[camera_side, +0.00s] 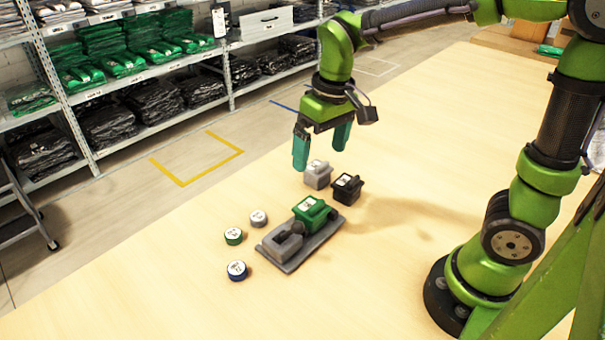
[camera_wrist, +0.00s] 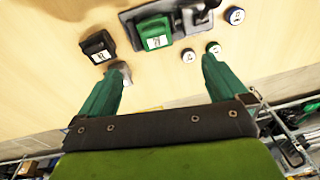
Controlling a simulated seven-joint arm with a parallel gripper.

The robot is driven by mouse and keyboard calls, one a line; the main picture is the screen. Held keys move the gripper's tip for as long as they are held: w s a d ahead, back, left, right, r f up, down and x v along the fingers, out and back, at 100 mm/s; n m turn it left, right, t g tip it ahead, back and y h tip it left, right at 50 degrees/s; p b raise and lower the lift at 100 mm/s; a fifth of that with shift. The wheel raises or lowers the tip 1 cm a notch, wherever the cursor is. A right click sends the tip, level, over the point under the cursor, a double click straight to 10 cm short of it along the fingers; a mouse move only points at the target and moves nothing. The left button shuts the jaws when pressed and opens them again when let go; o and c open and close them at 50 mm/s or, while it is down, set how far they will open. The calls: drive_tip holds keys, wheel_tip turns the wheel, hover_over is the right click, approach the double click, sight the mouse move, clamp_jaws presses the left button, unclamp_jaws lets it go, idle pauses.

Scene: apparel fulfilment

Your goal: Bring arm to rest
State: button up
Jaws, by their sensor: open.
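My gripper (camera_side: 321,150) hangs above the table with its two green fingers apart and nothing between them. In the wrist view its open fingers (camera_wrist: 161,80) show against the bare tabletop. Below it in the side view stand a grey block (camera_side: 317,175) and a black block (camera_side: 347,188). The black block also shows in the wrist view (camera_wrist: 99,46). The grey block is mostly hidden behind a finger there. A green block (camera_side: 312,211) sits on a dark grey base plate (camera_side: 290,262), beside a grey knobbed part (camera_side: 287,242).
A grey round disc (camera_side: 258,218), a green-rimmed disc (camera_side: 233,236) and a blue-rimmed disc (camera_side: 237,270) lie left of the plate on the wooden table (camera_side: 150,310). Shelves (camera_side: 60,105) with folded packs stand behind. The table's front and right areas are mostly clear.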

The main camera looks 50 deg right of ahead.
drive_tip(key=s+d+r+m+t+y, duration=0.1)
drive_tip(key=s+r+m+t, duration=0.2)
drive_tip(key=s+t, duration=0.3)
drive_tip(key=shift+s+d+r, duration=0.25)
drive_tip(key=shift+s+r, duration=0.45)
drive_tip(key=shift+s, duration=1.15)
